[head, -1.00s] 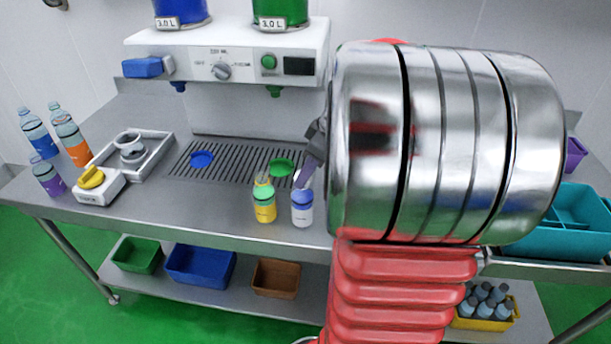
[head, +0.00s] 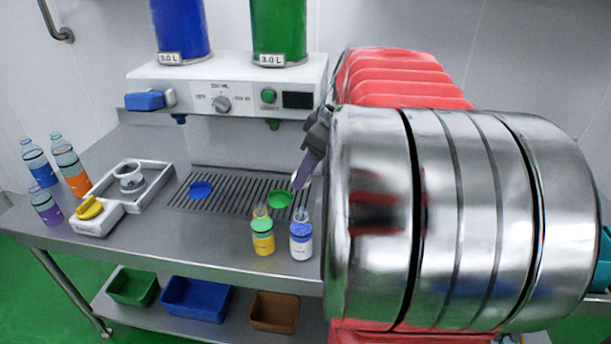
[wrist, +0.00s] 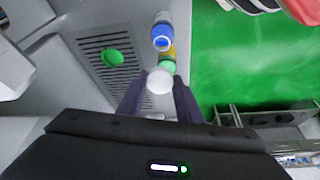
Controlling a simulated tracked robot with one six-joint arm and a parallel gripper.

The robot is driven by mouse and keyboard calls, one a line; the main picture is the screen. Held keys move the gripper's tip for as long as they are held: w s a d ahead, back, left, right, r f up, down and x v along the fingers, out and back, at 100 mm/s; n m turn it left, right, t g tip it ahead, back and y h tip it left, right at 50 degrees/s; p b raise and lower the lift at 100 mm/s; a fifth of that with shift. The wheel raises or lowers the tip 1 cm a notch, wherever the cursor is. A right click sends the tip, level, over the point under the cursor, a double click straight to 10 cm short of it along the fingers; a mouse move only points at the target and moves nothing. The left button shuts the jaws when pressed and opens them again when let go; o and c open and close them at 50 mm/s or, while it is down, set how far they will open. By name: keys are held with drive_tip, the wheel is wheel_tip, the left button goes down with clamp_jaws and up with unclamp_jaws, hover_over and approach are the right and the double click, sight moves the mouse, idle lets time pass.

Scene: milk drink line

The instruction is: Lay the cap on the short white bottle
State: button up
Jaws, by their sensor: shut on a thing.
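The short white bottle (head: 301,246) stands upright on the counter, with a blue band around its shoulder and its pale neck showing. In the wrist view the bottle (wrist: 162,36) is beyond the fingertips, with its blue ring facing me. My gripper (head: 302,178) is above and behind the bottle, apart from it, with its fingers angled down. In the wrist view my gripper (wrist: 160,88) is shut on a round white cap (wrist: 159,80). The cap hides part of what lies below it. In the head view my arm covers much of the right side.
A yellow bottle with a green shoulder (head: 262,240) stands close left of the white bottle. A drip grate (head: 235,196) with blue and green discs lies behind. The dispenser (head: 215,88) stands at the back. Several tall bottles and a yellow-knobbed box (head: 97,217) are at left.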

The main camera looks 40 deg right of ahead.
drive_tip(key=shift+w, duration=0.1)
idle(0.3)
drive_tip(key=shift+w+a+f+g, duration=0.2)
drive_tip(key=shift+w+a+g, duration=0.15)
drive_tip(key=shift+a+g, duration=0.1)
drive_tip(key=f+g, duration=0.1)
drive_tip(key=f, duration=0.1)
drive_tip(key=f+g+h, duration=0.1)
drive_tip(key=f, duration=0.1)
drive_tip(key=shift+w+d+n, duration=0.2)
drive_tip(key=shift+n, duration=0.1)
drive_tip(key=shift+s+d+g, duration=0.1)
drive_tip(key=shift+s+g, duration=0.05)
drive_tip(key=shift+g, duration=0.1)
drive_tip(key=shift+f, duration=0.45)
drive_tip(key=shift+f, duration=0.35)
drive_tip(key=shift+f, duration=0.35)
drive_tip(key=shift+f, duration=0.35)
